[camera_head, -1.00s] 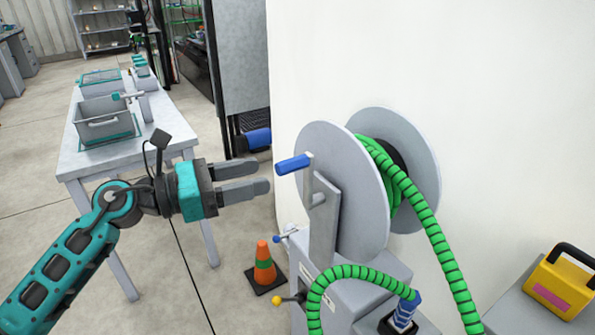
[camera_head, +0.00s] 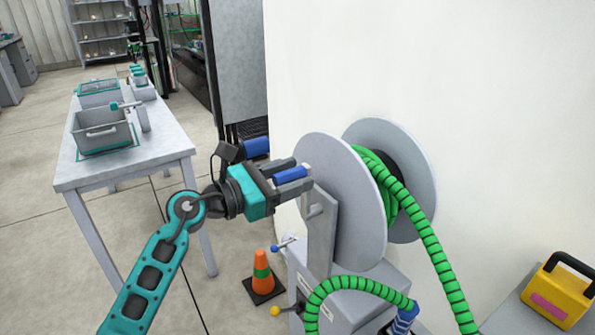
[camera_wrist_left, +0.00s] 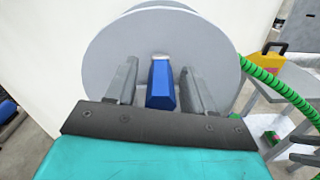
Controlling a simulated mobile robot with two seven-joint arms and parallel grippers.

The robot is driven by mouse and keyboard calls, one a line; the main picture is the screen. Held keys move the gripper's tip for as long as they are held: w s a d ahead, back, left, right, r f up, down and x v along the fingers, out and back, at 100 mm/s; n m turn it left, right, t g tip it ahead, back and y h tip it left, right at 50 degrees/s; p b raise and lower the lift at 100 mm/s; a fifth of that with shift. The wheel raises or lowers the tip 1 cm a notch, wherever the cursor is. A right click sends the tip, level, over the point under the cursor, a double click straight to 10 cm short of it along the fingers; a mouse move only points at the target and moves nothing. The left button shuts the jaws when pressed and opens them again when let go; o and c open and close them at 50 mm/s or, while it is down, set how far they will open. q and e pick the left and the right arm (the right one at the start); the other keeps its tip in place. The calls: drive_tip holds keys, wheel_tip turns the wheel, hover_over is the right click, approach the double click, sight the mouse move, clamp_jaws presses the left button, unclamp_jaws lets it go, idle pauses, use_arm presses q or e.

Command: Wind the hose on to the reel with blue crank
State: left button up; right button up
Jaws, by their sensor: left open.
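The grey reel (camera_head: 337,205) stands against the white wall, with a green ribbed hose (camera_head: 425,225) partly around its hub and hanging off to the right. Its blue crank handle (camera_head: 290,176) sticks out to the left from the crank arm on the near disc. My left gripper (camera_head: 286,177) is open, with one finger on each side of the handle. In the left wrist view the blue handle (camera_wrist_left: 161,85) lies between the two fingers, with small gaps on both sides.
An orange cone (camera_head: 262,273) stands on the floor left of the reel stand. A grey table (camera_head: 170,150) with a grey bin (camera_head: 101,133) is at the left. A yellow case (camera_head: 560,290) sits at the lower right.

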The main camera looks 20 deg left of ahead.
use_arm(q)
drive_tip(key=shift+x, duration=0.8)
drive_tip(key=shift+c, duration=0.4)
clamp_jaws()
